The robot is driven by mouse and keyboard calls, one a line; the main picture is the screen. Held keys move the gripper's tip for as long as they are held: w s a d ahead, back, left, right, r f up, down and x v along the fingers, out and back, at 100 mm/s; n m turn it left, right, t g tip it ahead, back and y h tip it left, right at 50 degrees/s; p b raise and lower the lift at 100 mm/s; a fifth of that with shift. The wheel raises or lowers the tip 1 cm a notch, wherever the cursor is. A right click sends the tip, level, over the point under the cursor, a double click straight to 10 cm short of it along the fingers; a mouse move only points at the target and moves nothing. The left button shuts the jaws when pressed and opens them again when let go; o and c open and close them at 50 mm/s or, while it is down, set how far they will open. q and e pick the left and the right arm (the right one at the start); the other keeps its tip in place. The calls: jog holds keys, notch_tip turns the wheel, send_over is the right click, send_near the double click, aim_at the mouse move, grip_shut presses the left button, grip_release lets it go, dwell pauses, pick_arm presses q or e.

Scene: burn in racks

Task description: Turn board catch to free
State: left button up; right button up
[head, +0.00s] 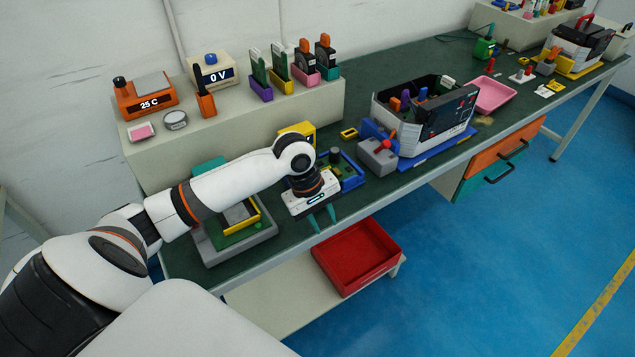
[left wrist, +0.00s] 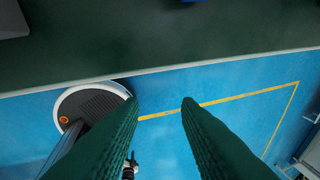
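My left gripper (head: 322,218) hangs over the bench's front edge, fingers pointing down. Its two green fingers are apart and empty; the left wrist view shows the gap between them (left wrist: 159,102). Just behind it, a blue fixture (head: 352,182) holds a green circuit board (head: 327,180) with a dark round part on it. My wrist hides part of this fixture. A second green board (head: 232,226) with a yellow frame lies on a grey fixture left of the gripper, partly under my arm. I cannot tell a board catch or its position. My right gripper is not seen.
A grey box with a red-knobbed lever (head: 378,156) stands right of the blue fixture, beside an open-topped tester (head: 440,125). A red tray (head: 356,257) sits on the lower shelf. A raised shelf (head: 240,122) carries instruments and boards behind. A pink tray (head: 492,95) is farther right.

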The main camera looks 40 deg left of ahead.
pick_arm(q)
jog(key=w+a+r+n, duration=0.5)
jog(key=a+r+n, duration=0.5)
jog(key=a+r, duration=0.15)
jog(key=shift+h, duration=0.4)
jog(key=x, duration=0.8)
jog(key=w+d+x, duration=0.1)
jog(key=x, duration=0.2)
jog(key=shift+d+f, duration=0.1)
jog(key=shift+f, duration=0.05)
jog(key=shift+t, duration=0.3)
